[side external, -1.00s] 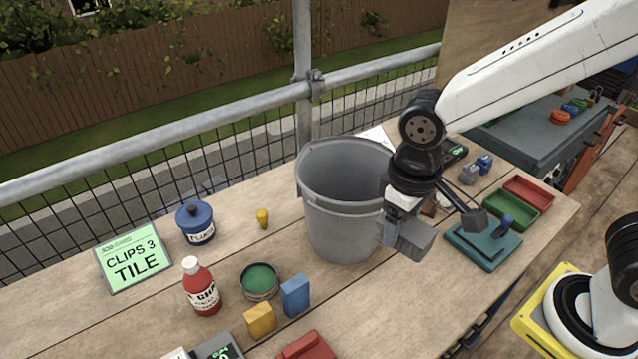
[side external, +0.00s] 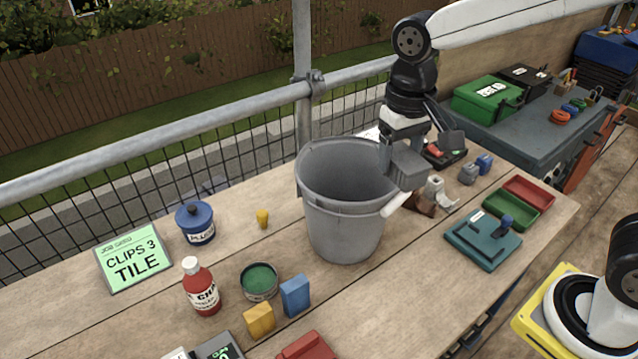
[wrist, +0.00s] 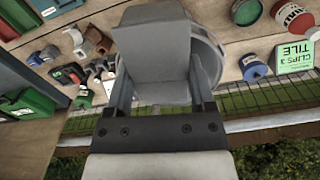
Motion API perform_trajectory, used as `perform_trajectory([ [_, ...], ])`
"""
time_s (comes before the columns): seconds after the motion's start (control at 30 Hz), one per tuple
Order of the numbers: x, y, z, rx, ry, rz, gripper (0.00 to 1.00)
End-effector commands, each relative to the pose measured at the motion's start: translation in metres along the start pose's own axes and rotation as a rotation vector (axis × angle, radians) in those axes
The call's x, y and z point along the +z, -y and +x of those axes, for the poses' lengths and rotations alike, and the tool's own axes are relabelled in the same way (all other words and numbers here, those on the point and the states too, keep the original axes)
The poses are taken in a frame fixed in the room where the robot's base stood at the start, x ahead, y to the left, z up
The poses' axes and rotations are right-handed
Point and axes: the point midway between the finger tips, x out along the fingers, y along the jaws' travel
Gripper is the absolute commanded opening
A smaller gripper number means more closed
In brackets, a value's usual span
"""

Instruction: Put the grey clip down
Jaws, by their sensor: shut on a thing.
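My gripper (side external: 404,150) is shut on the grey clip (side external: 408,168), a blocky grey piece, and holds it up at the right rim of the grey bucket (side external: 342,225). In the wrist view the clip (wrist: 152,62) fills the space between the two fingers and hides part of the bucket (wrist: 207,62) behind it. I cannot tell whether the clip touches the rim. The green job card (side external: 133,258) reads "CLIPS 3 TILE".
Right of the bucket are a small grey piece (side external: 468,174), a blue piece (side external: 485,163), a green tray (side external: 511,209), a red tray (side external: 528,192) and a teal plate (side external: 482,240). A red bottle (side external: 201,287) and blue pot (side external: 195,222) stand left.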

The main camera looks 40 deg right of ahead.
Motion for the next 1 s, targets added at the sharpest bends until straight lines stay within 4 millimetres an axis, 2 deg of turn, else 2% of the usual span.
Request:
perform_trajectory([
  [0.03,-0.012,-0.009,-0.001,0.0,0.001,0.059,0.13],
  [0.2,-0.047,-0.041,-0.003,0.0,0.0,0.244,0.13],
  [0.5,-0.098,-0.112,-0.004,0.0,0.0,0.569,0.13],
  [0.8,-0.133,-0.199,-0.002,-0.001,0.001,0.894,0.13],
  [1.0,-0.144,-0.262,0.002,-0.001,0.0,1.107,0.13],
])
